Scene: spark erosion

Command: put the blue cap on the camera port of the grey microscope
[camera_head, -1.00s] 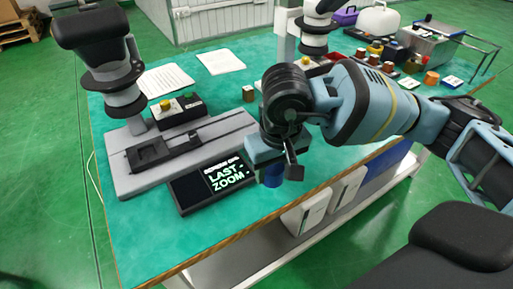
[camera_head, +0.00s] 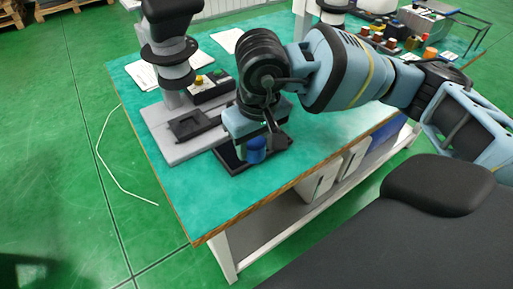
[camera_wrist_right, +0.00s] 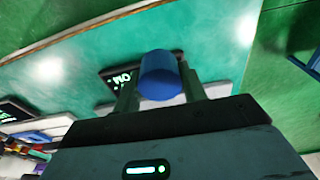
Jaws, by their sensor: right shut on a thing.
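The blue cap (camera_head: 256,149) is between the fingers of my right gripper (camera_head: 258,140), which is shut on it above the front part of the table. It also shows in the right wrist view (camera_wrist_right: 161,76), held at the fingertips. The grey microscope (camera_head: 170,52) stands on a grey base plate (camera_head: 165,145) at the left of the table. Its top runs out of the head view, and I cannot make out the camera port. My right gripper is to the right of the microscope, apart from it. My left gripper is not in view.
A dark display unit (camera_head: 232,162) lies under my right gripper. Paper sheets (camera_head: 228,40) lie farther back. The table's front left corner (camera_head: 195,225) is clear. Bottles stand at the back right.

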